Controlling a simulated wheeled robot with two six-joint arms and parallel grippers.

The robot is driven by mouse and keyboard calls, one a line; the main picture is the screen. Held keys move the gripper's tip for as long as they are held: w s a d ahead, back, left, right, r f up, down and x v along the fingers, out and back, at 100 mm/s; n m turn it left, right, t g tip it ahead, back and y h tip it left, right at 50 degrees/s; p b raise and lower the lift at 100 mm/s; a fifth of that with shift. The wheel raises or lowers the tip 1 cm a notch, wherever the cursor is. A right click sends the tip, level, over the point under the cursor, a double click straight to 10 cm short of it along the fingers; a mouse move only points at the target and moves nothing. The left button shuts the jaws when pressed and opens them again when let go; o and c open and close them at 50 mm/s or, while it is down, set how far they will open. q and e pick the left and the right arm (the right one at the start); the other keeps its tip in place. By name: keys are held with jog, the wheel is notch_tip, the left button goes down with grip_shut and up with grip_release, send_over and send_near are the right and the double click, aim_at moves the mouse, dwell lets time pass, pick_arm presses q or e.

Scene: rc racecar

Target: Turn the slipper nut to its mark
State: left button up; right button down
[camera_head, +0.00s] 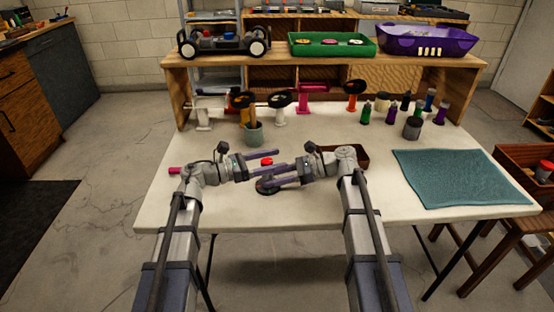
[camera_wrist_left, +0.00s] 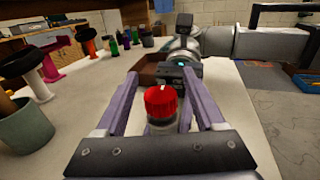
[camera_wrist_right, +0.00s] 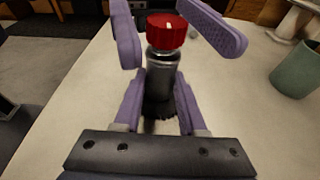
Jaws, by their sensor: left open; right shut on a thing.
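The red ribbed nut (camera_head: 267,161) sits on top of an upright grey cylinder (camera_wrist_right: 162,75) with a dark base. A white line shows on the red nut in the left wrist view (camera_wrist_left: 161,102) and in the right wrist view (camera_wrist_right: 167,30). My left gripper (camera_head: 281,160) is open, with one finger on each side of the nut and gaps between. My right gripper (camera_head: 262,185) is shut on the grey cylinder below the nut. A matching mark on the cylinder cannot be made out.
A grey-green cup (camera_head: 253,134) stands behind my left gripper. A brown tray (camera_head: 356,158) lies behind my right gripper. Several bottles (camera_head: 412,127) and colored stands (camera_head: 303,102) are at the back.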

pick_arm(q)
jog(key=shift+w+d, duration=0.2)
jog(key=shift+d, duration=0.4)
jog(key=shift+c, duration=0.4)
grip_shut()
